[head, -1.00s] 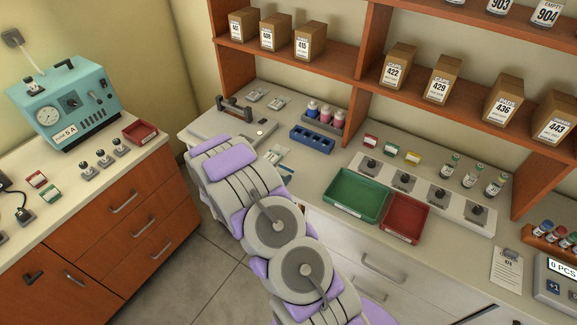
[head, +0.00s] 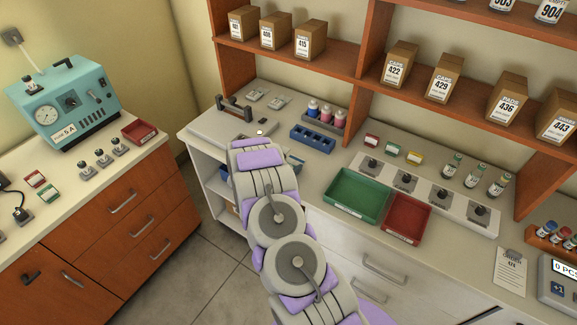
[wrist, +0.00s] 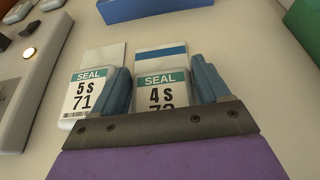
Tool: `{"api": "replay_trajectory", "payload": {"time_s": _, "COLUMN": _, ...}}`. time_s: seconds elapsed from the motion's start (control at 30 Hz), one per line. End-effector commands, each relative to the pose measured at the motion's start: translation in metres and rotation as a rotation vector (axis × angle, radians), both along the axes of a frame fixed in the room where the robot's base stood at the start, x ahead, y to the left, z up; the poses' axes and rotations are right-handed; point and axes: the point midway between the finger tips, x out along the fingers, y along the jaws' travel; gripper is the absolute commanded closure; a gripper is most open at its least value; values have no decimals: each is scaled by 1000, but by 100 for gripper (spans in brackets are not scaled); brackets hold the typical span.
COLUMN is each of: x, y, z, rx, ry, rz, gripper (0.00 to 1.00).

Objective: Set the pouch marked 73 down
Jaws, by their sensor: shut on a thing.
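The held pouch (wrist: 162,98) has a white body, a green SEAL label reading "4 s", and a blue stripe at its far end. The second number begins with 7; its lower part is hidden by my gripper. My gripper (wrist: 161,68) has its two blue fingers on either side of this pouch and is shut on it, low over the pale bench top. I cannot tell whether the pouch touches the bench. A second pouch (wrist: 82,95), labelled "5 s 71", lies just left of it. In the head view my arm hides the gripper and most of the pouches.
A sealer-like device (head: 232,118) stands left on the bench. A blue rack (head: 312,138) lies behind, and a green tray (head: 357,195) and red tray (head: 404,218) sit to the right. Boxes fill the shelf above. Bare bench (wrist: 235,35) shows right of the held pouch.

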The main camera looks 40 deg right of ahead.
Motion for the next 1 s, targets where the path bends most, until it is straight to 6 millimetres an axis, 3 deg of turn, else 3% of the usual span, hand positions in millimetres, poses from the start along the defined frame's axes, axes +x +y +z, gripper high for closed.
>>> {"api": "replay_trajectory", "payload": {"time_s": 0.2, "x": 0, "y": 0, "z": 0, "rx": 0, "ry": 0, "rz": 0, "gripper": 60}}
{"api": "replay_trajectory", "payload": {"time_s": 0.23, "x": 0, "y": 0, "z": 0, "rx": 0, "ry": -1, "rz": 0, "gripper": 22}}
{"api": "replay_trajectory", "payload": {"time_s": 0.3, "x": 0, "y": 0, "z": 0, "rx": 0, "ry": -1, "rz": 0, "gripper": 15}}
{"api": "replay_trajectory", "payload": {"time_s": 0.67, "x": 0, "y": 2, "z": 2, "rx": 1, "ry": 0, "rz": 0, "gripper": 14}}
{"api": "replay_trajectory", "payload": {"time_s": 0.87, "x": -9, "y": 24, "z": 12, "rx": 3, "ry": 1, "rz": 2, "gripper": 14}}
{"api": "replay_trajectory", "payload": {"time_s": 1.0, "x": -20, "y": 50, "z": 24, "rx": 2, "ry": 0, "rz": 4, "gripper": 14}}
